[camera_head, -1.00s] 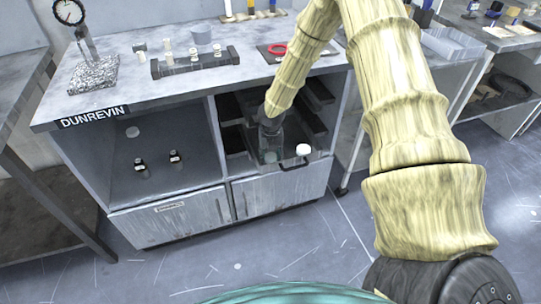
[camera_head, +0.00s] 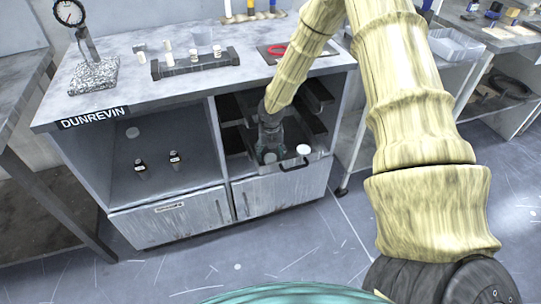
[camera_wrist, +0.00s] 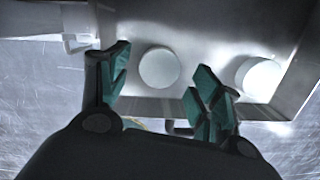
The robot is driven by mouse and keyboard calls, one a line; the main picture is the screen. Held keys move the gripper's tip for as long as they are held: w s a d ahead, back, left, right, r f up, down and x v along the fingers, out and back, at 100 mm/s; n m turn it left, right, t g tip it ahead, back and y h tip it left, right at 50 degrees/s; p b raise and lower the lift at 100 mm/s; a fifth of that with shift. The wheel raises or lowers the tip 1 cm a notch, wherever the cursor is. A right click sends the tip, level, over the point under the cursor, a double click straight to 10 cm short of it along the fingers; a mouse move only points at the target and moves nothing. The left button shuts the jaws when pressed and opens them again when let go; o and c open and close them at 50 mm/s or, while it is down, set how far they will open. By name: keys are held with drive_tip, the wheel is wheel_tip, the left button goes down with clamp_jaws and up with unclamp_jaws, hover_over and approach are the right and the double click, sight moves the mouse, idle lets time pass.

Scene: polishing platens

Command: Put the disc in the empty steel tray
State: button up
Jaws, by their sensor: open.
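Two pale round discs lie on the flat floor of a grey metal drawer or tray. In the wrist view one disc (camera_wrist: 158,67) shows between my gripper's fingers, and the other disc (camera_wrist: 260,77) lies to the right, near the wall. In the head view a white disc (camera_head: 303,150) shows at the right of the pulled-out drawer (camera_head: 312,163). My gripper (camera_head: 269,150) is over this drawer, pointing down; in the wrist view its green-padded fingers (camera_wrist: 160,72) are apart, with nothing clamped. I cannot tell which disc is meant. No clearly empty steel tray is identifiable.
Dark shelf ledges (camera_head: 318,93) flank my gripper inside the cabinet. The left compartment holds two small dark bottles (camera_head: 140,166). The floor in front is clear.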

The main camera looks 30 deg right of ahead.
sight(271, 160)
wheel_tip(271, 160, up, 10)
drive_tip(key=s, duration=0.1)
drive_tip(key=s+a+f+m+g+y, duration=0.1)
drive_tip(key=s+a+f+m+y, duration=0.2)
drive_tip(key=s+a+f+m, duration=1.35)
drive_tip(key=s+a+f+m+h, duration=0.1)
drive_tip(key=s+f+m, duration=0.1)
drive_tip(key=s+m, duration=0.5)
drive_tip(key=s+a+f+m+h, duration=0.1)
drive_tip(key=s+f+m, duration=0.2)
drive_tip(key=s+m, duration=0.5)
drive_tip(key=s+p, duration=0.1)
drive_tip(key=s, duration=0.6)
drive_tip(key=shift+s+a, duration=0.2)
drive_tip(key=shift+a, duration=0.05)
